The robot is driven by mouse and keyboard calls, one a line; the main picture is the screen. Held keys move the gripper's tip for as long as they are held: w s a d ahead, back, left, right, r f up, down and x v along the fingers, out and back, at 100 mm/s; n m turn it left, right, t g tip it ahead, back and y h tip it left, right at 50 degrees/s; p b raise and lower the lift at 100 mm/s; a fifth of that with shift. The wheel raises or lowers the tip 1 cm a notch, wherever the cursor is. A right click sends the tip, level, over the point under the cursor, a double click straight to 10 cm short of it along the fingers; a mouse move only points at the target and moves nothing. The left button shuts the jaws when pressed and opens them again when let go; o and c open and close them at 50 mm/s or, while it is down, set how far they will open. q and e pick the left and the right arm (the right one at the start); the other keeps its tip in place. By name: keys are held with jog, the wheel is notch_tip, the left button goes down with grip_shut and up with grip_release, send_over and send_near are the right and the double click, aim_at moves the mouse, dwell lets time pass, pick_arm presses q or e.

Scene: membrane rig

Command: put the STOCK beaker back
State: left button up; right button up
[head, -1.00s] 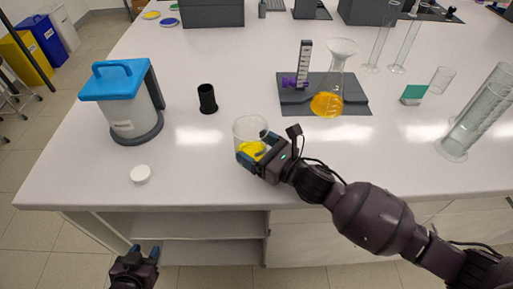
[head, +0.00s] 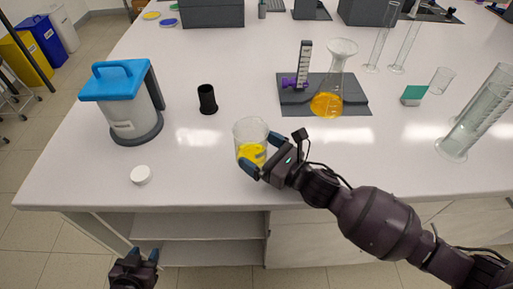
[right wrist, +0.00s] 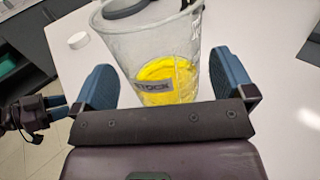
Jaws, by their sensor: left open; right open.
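The STOCK beaker (head: 251,134) is clear glass with yellow liquid in the bottom. It stands upright on the bench near the front edge. In the right wrist view the beaker (right wrist: 158,50) fills the middle, and its grey label reads "STOCK". My right gripper (head: 257,168) is at the beaker's near side. Its two blue fingers are spread, one on each side of the beaker, and in the wrist view gaps show between the fingers and the glass. My left gripper (head: 136,258) is open and empty, low in front of the bench edge.
A blue-lidded container (head: 124,100) stands at the left, with a black cup (head: 207,99) and a white cap (head: 141,175) near it. A flask with orange liquid (head: 328,103) stands on a grey mat (head: 358,108) behind. Measuring cylinders (head: 470,125) stand at the right.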

jog(key=v, duration=1)
jog(key=shift+s+d, duration=0.25)
jog(key=shift+s, duration=0.05)
